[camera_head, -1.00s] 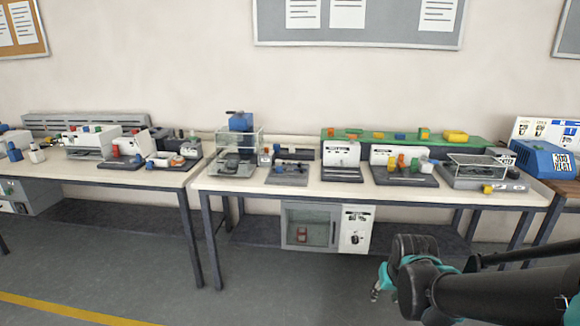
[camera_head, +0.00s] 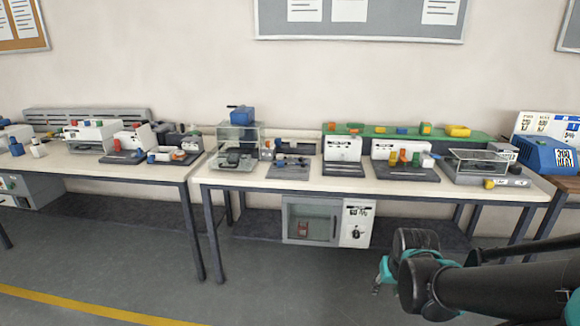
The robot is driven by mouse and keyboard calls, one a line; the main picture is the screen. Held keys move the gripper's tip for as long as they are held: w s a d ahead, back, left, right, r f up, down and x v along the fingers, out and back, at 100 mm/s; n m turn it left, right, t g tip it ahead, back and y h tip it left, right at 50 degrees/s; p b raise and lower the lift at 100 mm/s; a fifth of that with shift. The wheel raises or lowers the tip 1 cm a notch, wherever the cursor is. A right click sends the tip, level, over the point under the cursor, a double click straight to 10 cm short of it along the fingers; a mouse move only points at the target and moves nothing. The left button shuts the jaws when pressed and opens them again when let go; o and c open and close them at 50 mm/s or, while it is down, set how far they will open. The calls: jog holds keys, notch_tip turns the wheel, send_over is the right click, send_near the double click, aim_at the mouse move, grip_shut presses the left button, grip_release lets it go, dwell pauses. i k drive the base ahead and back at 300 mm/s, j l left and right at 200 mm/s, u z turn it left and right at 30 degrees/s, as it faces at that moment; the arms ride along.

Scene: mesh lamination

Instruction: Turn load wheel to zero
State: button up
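No load wheel can be made out for certain at this size. The middle workbench (camera_head: 300,183) carries several small machines. At its left end stands a clear-walled device with a blue top (camera_head: 242,115). A low grey device (camera_head: 290,167), a white-fronted unit (camera_head: 343,152) and a unit with orange and green parts (camera_head: 403,158) stand to its right. A glass-topped tray device (camera_head: 482,163) is at the right end. My dark and teal arm is folded at the lower right, in front of and apart from the bench. My gripper (camera_head: 379,283) shows only as a small piece; its fingers are unclear.
Another bench at left (camera_head: 155,174) holds more devices. A blue machine (camera_head: 545,154) stands on a brown table at far right. A grey cabinet (camera_head: 313,222) sits below the middle bench. Bench legs border open grey floor with a yellow line (camera_head: 90,309).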

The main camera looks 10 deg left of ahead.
aim_at(516, 169)
jog(key=z, duration=1.15)
jog(key=i+l, duration=0.2)
jog(key=i, duration=0.3)
